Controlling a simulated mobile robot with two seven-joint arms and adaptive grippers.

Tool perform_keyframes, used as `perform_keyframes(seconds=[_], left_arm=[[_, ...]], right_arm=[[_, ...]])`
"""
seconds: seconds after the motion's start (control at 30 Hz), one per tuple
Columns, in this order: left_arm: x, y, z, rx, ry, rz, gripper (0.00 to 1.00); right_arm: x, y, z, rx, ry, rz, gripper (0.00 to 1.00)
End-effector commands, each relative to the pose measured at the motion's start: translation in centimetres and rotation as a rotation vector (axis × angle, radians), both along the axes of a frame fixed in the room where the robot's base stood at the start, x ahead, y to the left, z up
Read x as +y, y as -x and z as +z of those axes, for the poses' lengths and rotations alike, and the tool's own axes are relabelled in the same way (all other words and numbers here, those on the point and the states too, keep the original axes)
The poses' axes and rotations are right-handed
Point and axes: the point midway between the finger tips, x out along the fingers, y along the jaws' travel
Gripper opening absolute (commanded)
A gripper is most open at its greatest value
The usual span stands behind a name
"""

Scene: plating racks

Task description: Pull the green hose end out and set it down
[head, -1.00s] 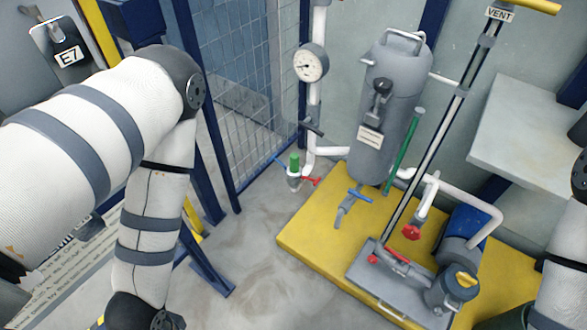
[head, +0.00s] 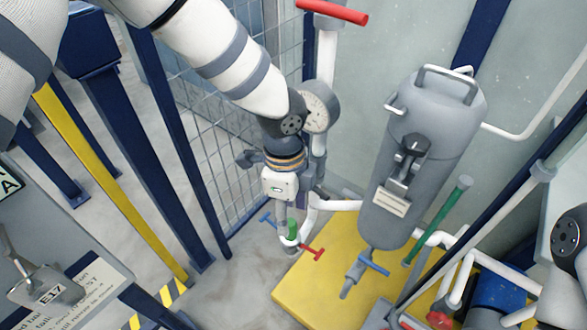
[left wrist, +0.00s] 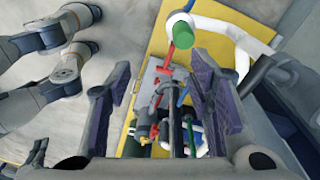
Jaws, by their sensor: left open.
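The green hose end (head: 292,229) is a short green cylinder seated in a white pipe fitting (head: 287,241) at the foot of the gauge pipe. My left gripper (head: 284,205) is directly above it, pointing down, and partly hides it from the head. In the left wrist view, the round green end (left wrist: 180,31) shows past the tips of my open left gripper (left wrist: 160,65), nearer the right finger. Nothing is between the fingers, and the green end looks apart from them.
A blue handle (head: 267,219) and a red handle (head: 312,254) flank the fitting. The gauge (head: 318,106) and grey tank (head: 415,155) stand close by. The mesh fence (head: 225,130) is behind the arm. Bare floor (head: 232,285) lies left of the yellow platform (head: 300,290).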

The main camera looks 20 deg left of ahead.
Motion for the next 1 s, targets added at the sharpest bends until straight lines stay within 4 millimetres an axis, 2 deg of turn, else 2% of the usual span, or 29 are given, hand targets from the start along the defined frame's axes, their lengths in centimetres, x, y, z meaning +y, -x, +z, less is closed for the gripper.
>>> perform_keyframes(seconds=[0.03, 0.1, 0.2, 0.27, 0.5, 0.63, 0.8, 1.0], left_arm=[[0.3, -1.1, 0.7, -0.021, -0.020, -0.036, 0.47], [0.5, -2.1, 1.6, -0.040, -0.039, -0.068, 0.47], [0.7, -2.4, 1.4, -0.047, -0.050, -0.084, 0.47], [0.7, -2.3, 0.4, -0.045, -0.050, -0.082, 0.47], [0.7, -2.1, -5.7, -0.039, -0.049, -0.080, 0.47], [0.7, -2.2, -8.2, -0.041, -0.048, -0.078, 0.47], [0.7, -2.3, -9.9, -0.045, -0.047, -0.078, 0.47], [0.7, -2.3, -10.1, -0.046, -0.047, -0.078, 0.47]], right_arm=[[0.0, 0.2, -0.2, 0.008, 0.001, 0.000, 0.00], [0.0, 0.3, -0.3, 0.009, 0.001, 0.000, 0.00], [0.0, 0.4, -0.4, 0.012, 0.001, 0.000, 0.00], [0.0, 0.5, -0.5, 0.016, 0.000, 0.000, 0.00], [0.0, 1.2, -1.3, 0.036, 0.000, 0.001, 0.00], [0.0, 1.4, -1.6, 0.043, 0.001, 0.003, 0.00], [0.0, 1.5, -1.8, 0.047, 0.000, 0.003, 0.00], [0.0, 1.5, -1.8, 0.047, 0.000, 0.003, 0.00]])
